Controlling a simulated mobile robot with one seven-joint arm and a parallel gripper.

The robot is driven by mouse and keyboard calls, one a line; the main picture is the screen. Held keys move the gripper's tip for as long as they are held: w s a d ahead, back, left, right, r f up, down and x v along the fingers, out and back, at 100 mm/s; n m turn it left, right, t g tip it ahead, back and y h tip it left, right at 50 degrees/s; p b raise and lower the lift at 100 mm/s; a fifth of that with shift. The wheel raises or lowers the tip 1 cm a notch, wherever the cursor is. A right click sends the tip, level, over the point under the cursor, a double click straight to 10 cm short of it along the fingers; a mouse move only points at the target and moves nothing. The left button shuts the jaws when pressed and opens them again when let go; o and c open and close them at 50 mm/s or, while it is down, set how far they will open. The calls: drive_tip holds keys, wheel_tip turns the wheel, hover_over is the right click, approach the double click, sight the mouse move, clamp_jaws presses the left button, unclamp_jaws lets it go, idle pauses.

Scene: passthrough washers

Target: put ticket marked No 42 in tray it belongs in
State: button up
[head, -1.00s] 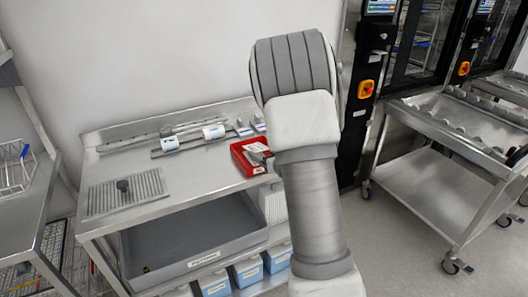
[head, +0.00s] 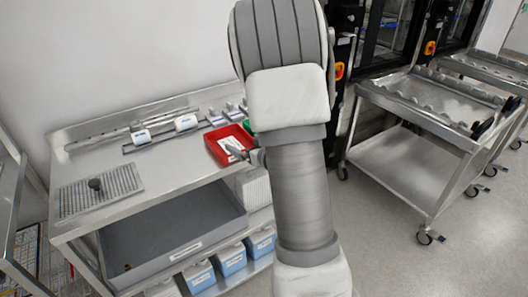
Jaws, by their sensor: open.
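A red tray (head: 212,143) stands at the right end of the steel bench, with a white slip or ticket (head: 230,144) in it. Its marking is too small to read, so I cannot tell whether it is No 42. A bit of a green tray (head: 247,125) shows behind the red one, mostly hidden by my arm. My gripper (head: 238,153) is partly hidden behind my arm. Its tip shows over the front right part of the red tray, near the slip. It is open, and I cannot tell whether it touches the slip.
The steel bench (head: 150,175) also bears a perforated mat (head: 75,197) with a dark knob, and labelled rails at the back. Below are a grey bin (head: 150,250) and several blue boxes (head: 230,262). A steel trolley (head: 410,170) stands to the right, with clear floor before it.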

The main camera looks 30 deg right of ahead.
drive_tip(key=b+v, duration=0.2)
drive_tip(key=v, duration=0.7)
drive_tip(key=shift+s+b, duration=0.4)
drive_tip(key=shift+b+v, duration=1.25)
drive_tip(key=shift+b, duration=1.05)
drive_tip(key=shift+r, duration=0.15)
drive_tip(key=shift+w+r, duration=0.1)
